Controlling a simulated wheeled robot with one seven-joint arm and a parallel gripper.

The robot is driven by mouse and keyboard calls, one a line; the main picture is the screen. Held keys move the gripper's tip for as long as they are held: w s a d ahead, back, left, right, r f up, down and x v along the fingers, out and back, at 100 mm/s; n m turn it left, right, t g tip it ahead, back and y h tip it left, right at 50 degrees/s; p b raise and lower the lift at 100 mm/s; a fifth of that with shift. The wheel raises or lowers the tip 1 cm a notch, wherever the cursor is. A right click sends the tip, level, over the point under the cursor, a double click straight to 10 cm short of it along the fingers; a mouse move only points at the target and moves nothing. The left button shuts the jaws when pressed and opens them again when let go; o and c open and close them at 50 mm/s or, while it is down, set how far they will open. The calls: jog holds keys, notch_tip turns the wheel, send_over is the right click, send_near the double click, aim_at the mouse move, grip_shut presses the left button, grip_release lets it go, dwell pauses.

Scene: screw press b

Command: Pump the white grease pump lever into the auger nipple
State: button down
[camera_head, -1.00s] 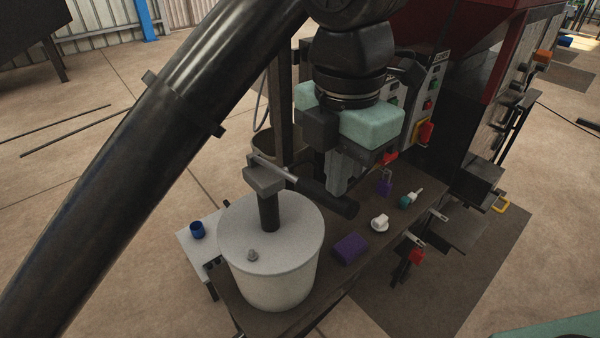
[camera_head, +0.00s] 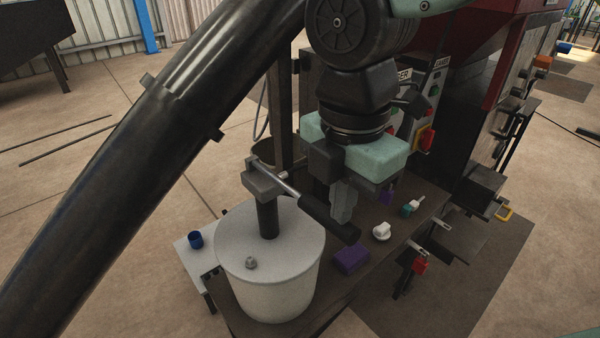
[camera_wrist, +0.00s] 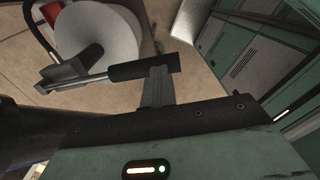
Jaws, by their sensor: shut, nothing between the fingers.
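The white grease pump is a round tub (camera_head: 268,285) with a pale lid, a dark post and a grey pump head (camera_head: 264,182). Its lever, a metal rod with a black grip (camera_head: 328,217), slopes down to the right. My gripper (camera_head: 341,218) is shut and empty, with its fingertips at the black grip, seemingly against it. In the wrist view, my gripper (camera_wrist: 157,72) overlaps the grip (camera_wrist: 143,69), and the tub (camera_wrist: 100,35) lies beyond. I cannot tell the exact contact. I cannot make out the auger nipple.
A purple block (camera_head: 351,260), a white knob-like part (camera_head: 381,232) and a teal-and-white item (camera_head: 412,207) lie on the dark bench right of the tub. A blue cup (camera_head: 195,240) stands on the left. The press with its control boxes (camera_head: 428,95) rises behind.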

jog(key=w+a+r+p, duration=0.2)
jog(key=w+r+p, duration=0.1)
jog(key=r+p, duration=0.6)
jog(key=shift+w+a+r+p, duration=0.15)
jog(key=shift+w+r+p, duration=0.05)
jog(key=shift+r+p, duration=0.2)
jog(key=shift+f, duration=0.1)
jog(key=shift+s+d+f+b, duration=0.35)
jog(key=shift+s+f+b, duration=0.15)
jog(key=shift+f+b, duration=0.45)
jog(key=shift+s+d+f+b, duration=0.3)
jog(key=shift+s+f+b, duration=0.25)
jog(key=shift+f, duration=0.65)
jog(key=shift+s+d+f+b, duration=0.4)
jog(key=shift+f+b, duration=0.5)
jog(key=shift+f, duration=0.2)
